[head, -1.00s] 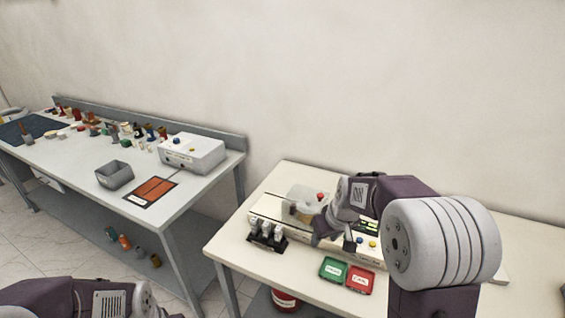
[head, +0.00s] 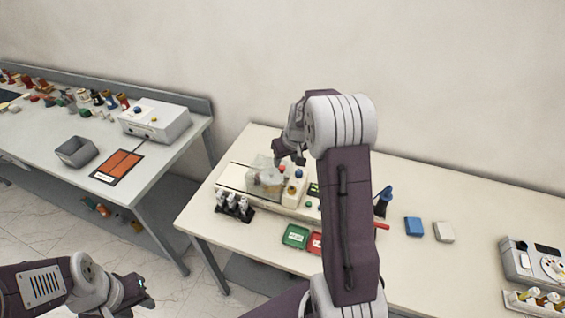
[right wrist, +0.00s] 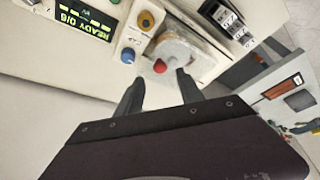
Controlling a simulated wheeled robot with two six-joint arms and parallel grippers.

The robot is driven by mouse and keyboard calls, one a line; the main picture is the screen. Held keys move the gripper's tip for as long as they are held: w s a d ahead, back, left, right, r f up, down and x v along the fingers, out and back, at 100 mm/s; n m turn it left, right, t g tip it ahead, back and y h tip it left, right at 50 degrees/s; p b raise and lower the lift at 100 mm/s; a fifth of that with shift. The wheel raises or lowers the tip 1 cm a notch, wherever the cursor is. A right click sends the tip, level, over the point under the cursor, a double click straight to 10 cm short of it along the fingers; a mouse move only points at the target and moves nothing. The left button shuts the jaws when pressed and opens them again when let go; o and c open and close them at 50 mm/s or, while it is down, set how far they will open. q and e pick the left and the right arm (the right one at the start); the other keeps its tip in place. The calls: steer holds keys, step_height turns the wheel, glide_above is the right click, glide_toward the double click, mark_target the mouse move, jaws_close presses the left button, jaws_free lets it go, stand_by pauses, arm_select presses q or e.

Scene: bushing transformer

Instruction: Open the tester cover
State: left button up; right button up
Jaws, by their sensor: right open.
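The tester (head: 290,204) is a white box on the right-hand table. Its clear cover (head: 257,172) is at the left of its top, around a pale rounded part (head: 271,178); its exact angle is hard to tell. My right gripper (head: 284,160) is above the back of the tester. In the right wrist view my right gripper (right wrist: 158,90) is open, its two fingers apart just short of a red knob (right wrist: 160,66) beside the clear cover (right wrist: 195,50). I cannot tell whether they touch. My left gripper (head: 135,290) hangs low at the left, away from the tester; its jaws are unclear.
A black holder (head: 234,210) with white parts stands before the tester, with a green tray (head: 296,236) and a red tray (head: 315,244). A blue block (head: 413,226) and a white block (head: 444,231) lie right. The tester's display (right wrist: 83,20) reads READY 0/6.

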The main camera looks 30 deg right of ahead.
mark_target(282, 166)
steer(key=p+x, duration=0.1)
steer(key=x, duration=0.3)
steer(key=shift+w+d+f, duration=0.1)
steer(key=shift+w+f, duration=0.1)
steer(key=shift+f, duration=0.35)
steer(key=shift+w, duration=0.1)
jaws_close()
steer(key=shift+w, duration=0.1)
stand_by(0.7)
